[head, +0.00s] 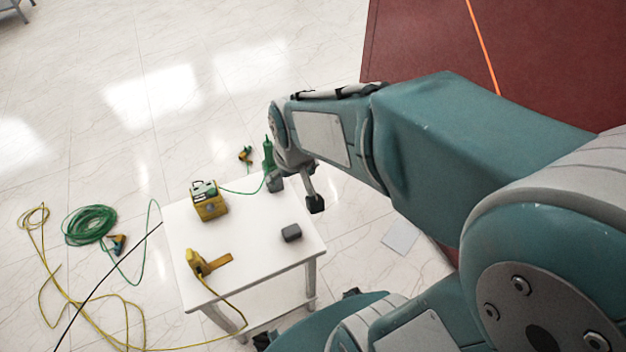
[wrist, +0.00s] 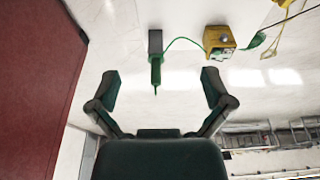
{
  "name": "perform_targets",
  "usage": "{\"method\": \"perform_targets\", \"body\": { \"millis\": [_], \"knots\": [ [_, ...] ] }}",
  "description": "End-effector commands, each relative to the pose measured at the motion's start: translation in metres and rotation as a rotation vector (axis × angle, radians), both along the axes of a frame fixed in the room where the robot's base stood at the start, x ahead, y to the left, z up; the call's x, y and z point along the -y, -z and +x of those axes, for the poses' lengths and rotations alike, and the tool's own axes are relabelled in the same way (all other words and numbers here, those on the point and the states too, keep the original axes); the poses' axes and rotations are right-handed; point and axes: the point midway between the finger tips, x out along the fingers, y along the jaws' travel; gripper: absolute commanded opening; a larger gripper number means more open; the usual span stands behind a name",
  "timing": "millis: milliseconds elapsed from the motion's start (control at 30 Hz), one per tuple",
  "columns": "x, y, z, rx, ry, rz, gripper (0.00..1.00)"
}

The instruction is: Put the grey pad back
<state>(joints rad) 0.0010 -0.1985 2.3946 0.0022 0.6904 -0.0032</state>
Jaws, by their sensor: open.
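A small dark grey block (head: 291,232), which looks like the grey pad, lies alone on the white table (head: 240,262) near its right edge. I cannot make it out in the wrist view. A green tool (head: 268,153) stands at the table's far right corner with a grey piece (head: 275,184) at its lower end. The tool also shows in the wrist view (wrist: 155,70), with the grey piece (wrist: 155,41) at its far end. My gripper (wrist: 159,78) is open and empty, its fingers spread either side of the green tool's line. In the head view, my gripper is partly hidden by my arm.
A yellow box (head: 209,204) stands at the table's back left, with a green cable to the green tool. A yellow tool (head: 207,262) lies at the front. Coiled green cable (head: 88,225) and yellow cable lie on the floor. A pale grey flat square (head: 400,238) lies right of the table.

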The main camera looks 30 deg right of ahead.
Motion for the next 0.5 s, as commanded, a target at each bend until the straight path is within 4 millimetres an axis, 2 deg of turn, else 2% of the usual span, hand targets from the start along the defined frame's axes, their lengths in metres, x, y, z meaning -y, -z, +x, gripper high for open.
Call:
{"method": "perform_targets", "body": {
  "millis": [33,200,333,500],
  "knots": [
    [0.0,-0.016,-0.009,0.034,0.0,0.0,1.0],
    [0.0,-0.056,-0.042,0.12,0.0,-0.001,1.0],
    [0.0,-0.08,-0.069,0.181,0.0,-0.001,1.0],
    [0.0,-0.095,-0.092,0.228,0.0,-0.001,1.0]
  ]
}}
